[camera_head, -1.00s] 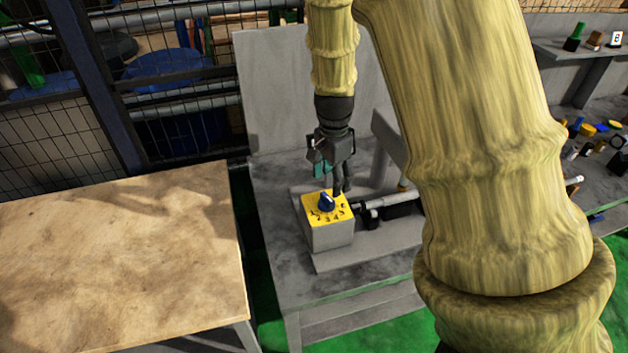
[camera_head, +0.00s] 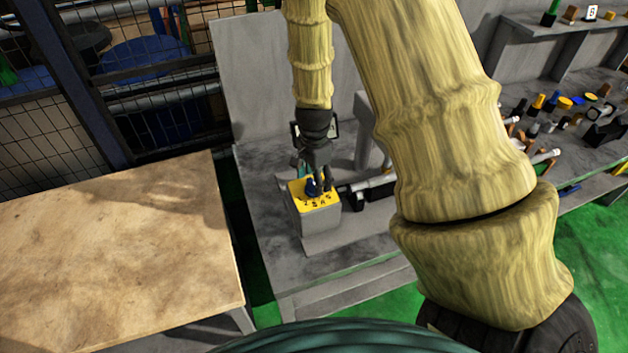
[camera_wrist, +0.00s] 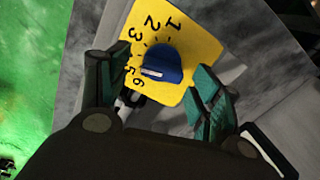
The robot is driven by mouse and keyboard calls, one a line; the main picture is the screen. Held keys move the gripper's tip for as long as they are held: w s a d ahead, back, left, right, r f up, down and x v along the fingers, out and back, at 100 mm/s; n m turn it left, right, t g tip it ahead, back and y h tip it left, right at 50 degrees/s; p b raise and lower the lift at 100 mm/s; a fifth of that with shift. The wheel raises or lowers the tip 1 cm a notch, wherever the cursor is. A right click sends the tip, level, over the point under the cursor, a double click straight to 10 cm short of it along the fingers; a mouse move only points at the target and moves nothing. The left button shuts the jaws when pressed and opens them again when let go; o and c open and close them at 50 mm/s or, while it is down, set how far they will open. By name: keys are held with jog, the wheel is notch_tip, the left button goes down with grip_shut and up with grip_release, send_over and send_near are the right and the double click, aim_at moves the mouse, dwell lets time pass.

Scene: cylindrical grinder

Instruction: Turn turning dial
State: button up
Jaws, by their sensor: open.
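The turning dial (camera_wrist: 160,66) is a blue knob with a white mark on a yellow plate (camera_wrist: 196,40) numbered 1 to 6. In the head view the dial (camera_head: 309,187) sits on top of a grey box (camera_head: 318,222), partly hidden by my fingers. My gripper (camera_wrist: 155,95) is open, with teal-padded fingers to either side of the dial's near side in the wrist view. In the head view my gripper (camera_head: 318,182) is right at the dial, pointing down. I cannot tell whether a finger touches the knob.
The grey machine bench (camera_head: 270,265) carries the box, with a dark cylindrical part (camera_head: 372,188) to its right. A wooden table (camera_head: 110,255) stands at the left. A grey workbench with several small tools (camera_head: 560,104) is at the right. A mesh fence (camera_head: 45,125) stands behind.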

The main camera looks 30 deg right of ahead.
jog(key=shift+w+f, duration=0.2)
jog(key=shift+f, duration=0.6)
jog(key=shift+s+f, duration=0.15)
jog(key=shift+f, duration=0.15)
jog(key=c, duration=1)
